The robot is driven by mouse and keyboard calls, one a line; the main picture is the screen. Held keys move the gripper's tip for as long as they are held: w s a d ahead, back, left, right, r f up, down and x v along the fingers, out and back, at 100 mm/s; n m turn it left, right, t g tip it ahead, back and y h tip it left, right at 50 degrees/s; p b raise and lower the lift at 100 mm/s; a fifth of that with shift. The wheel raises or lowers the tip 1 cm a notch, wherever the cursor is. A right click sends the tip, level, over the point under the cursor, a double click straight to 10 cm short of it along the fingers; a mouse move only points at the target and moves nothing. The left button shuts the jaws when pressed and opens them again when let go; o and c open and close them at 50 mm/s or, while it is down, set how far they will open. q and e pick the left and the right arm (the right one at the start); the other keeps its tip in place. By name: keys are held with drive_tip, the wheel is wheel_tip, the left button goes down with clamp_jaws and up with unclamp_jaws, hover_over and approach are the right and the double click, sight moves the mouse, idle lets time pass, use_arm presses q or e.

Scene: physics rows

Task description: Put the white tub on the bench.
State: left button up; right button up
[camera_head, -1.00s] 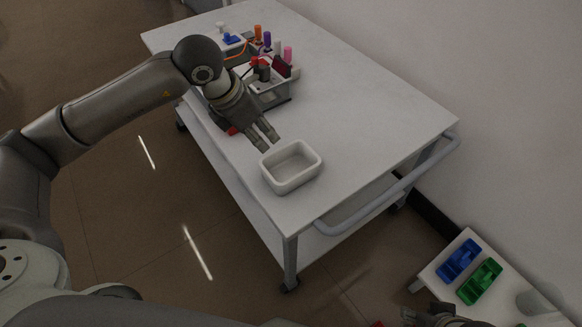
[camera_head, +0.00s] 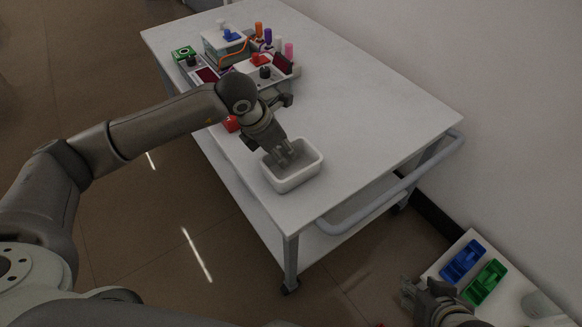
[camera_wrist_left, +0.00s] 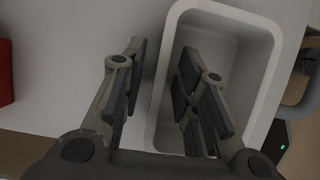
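The white tub (camera_head: 293,183) is an open rectangular box standing upright on the white wheeled cart (camera_head: 365,115), near its front corner. My left gripper (camera_head: 283,157) is open at the tub's rim. In the left wrist view the left gripper (camera_wrist_left: 162,88) has one finger outside the tub (camera_wrist_left: 265,75) and the other over its inside, with the rim between them. Whether they touch the wall I cannot tell. My right gripper (camera_head: 425,297) is at the bottom right, beside a low white surface (camera_head: 510,302) that may be the bench; its fingers are unclear.
Blue (camera_head: 463,261) and green (camera_head: 485,281) trays and a grey cylinder (camera_head: 538,305) stand on the low white surface. Bottles, boxes and a grey caddy (camera_head: 268,90) crowd the cart's far left. A red object (camera_head: 231,123) lies near the left arm. The cart's right side is clear.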

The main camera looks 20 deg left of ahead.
use_arm(q)
drive_tip(key=shift+f, duration=0.15)
use_arm(e)
drive_tip(key=shift+w+a+r+t, duration=0.15)
drive_tip(key=shift+w+r+t, duration=0.1)
drive_tip(key=shift+w, duration=0.15)
drive_tip(key=shift+w+a+r+t, duration=0.15)
drive_tip(key=shift+w+t, duration=0.1)
drive_tip(key=shift+w, duration=0.15)
idle(0.6)
use_arm(q)
clamp_jaws()
